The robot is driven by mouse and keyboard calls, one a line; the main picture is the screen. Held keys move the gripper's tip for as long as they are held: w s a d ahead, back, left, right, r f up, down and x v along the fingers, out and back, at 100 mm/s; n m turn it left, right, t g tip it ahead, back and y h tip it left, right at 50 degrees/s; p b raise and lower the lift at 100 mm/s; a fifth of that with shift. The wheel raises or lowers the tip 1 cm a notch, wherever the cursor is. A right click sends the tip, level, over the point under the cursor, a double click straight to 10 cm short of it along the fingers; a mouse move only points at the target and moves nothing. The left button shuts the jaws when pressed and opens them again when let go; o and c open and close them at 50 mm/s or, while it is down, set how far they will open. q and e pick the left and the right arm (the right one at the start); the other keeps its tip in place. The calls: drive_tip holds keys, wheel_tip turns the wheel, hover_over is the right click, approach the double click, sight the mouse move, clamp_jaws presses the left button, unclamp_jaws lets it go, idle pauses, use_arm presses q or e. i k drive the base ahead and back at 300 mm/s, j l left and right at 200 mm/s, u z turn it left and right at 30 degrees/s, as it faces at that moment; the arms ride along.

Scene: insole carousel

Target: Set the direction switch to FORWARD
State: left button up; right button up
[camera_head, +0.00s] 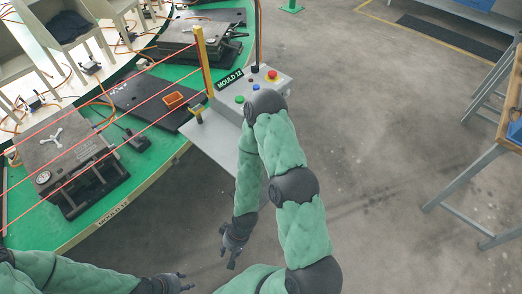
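I cannot tell which control is the direction switch; my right arm covers the box's near right part. My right gripper (228,260) hangs below and in front of the box, apart from it, its fingers apart and empty. My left gripper (187,281) is low at the bottom edge, fingers apart and empty.
A wooden-topped bench (509,115) stands at the right. The grey floor (390,150) between is clear.

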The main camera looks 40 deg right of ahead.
sight(254, 69)
drive_tip(key=i+j+z, duration=0.1)
drive_tip(key=z, duration=1.7)
